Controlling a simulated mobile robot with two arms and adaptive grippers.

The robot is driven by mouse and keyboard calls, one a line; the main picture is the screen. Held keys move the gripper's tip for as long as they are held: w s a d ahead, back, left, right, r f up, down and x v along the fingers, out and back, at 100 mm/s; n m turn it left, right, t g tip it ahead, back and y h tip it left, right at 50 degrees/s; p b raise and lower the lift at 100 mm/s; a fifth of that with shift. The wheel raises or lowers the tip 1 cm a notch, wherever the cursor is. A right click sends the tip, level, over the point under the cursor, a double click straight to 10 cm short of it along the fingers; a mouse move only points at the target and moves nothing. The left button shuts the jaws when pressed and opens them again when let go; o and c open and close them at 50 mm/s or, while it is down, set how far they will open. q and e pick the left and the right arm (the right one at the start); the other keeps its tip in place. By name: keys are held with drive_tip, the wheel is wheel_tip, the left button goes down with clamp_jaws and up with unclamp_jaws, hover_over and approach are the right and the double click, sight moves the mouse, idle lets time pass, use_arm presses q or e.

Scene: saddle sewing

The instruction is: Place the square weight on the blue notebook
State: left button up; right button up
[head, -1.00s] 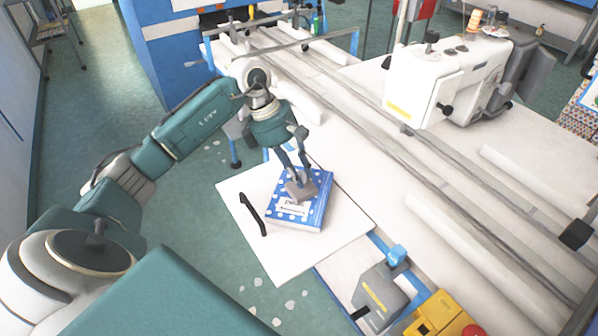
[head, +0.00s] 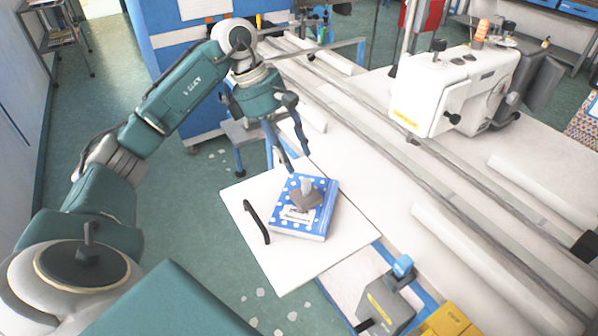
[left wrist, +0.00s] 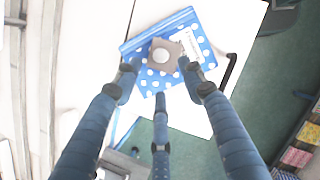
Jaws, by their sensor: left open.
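The blue notebook (head: 318,222) with white dots and a white label lies on a white board. The square weight (head: 306,201), a grey-brown block with a pale knob on top, rests on the notebook's cover. Both also show in the left wrist view, the weight (left wrist: 166,63) on the dotted notebook (left wrist: 198,46). My left gripper (head: 294,168) is above and behind the weight in the head view, open and apart from it. In the left wrist view its spread fingers (left wrist: 160,82) hold nothing. My right gripper is not in view.
The white board (head: 268,274) has a black handle (head: 257,222) left of the notebook. A white sewing machine (head: 455,85) stands on the long table at right. A grey and yellow box unit (head: 385,306) is at the front.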

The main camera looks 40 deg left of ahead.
use_arm(q)
drive_tip(key=shift+v, duration=1.55)
